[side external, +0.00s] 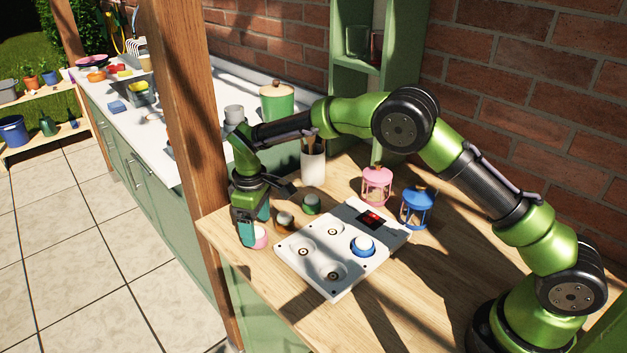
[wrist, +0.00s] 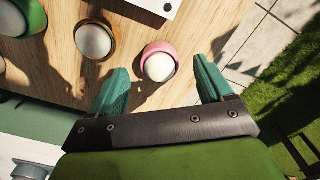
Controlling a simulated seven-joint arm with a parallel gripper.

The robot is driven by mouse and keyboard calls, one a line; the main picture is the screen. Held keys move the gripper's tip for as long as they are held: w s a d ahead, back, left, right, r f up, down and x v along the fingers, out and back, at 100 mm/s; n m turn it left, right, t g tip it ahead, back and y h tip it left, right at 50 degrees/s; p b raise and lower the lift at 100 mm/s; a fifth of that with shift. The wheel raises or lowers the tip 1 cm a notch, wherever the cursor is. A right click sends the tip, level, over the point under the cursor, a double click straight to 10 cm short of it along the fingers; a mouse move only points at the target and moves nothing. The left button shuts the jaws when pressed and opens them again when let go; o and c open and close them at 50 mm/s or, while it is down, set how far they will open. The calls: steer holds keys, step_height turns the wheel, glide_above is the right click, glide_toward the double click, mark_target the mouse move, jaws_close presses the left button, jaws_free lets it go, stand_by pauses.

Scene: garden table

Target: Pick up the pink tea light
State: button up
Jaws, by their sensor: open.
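The pink tea light (wrist: 159,62) has a pink rim and a white top. In the wrist view it lies on the wooden table between and just beyond my open fingertips. In the side view the pink tea light (side external: 260,238) shows at the table's left edge, partly hidden by my gripper (side external: 250,235). My gripper (wrist: 161,78) is open and points down at it, with nothing held. I cannot tell whether a finger touches it.
An amber tea light (side external: 284,222) and a green tea light (side external: 311,204) stand close by. A white tray (side external: 302,275) with round recesses holds a blue tea light (side external: 362,246). Pink (side external: 377,186) and blue (side external: 417,207) lanterns stand behind. The table edge is close.

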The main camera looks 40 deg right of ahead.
steer(key=shift+f, duration=0.8)
steer(key=shift+c, duration=0.4)
steer(key=c, duration=1)
steer(key=shift+r, duration=0.15)
steer(key=shift+c, duration=0.2)
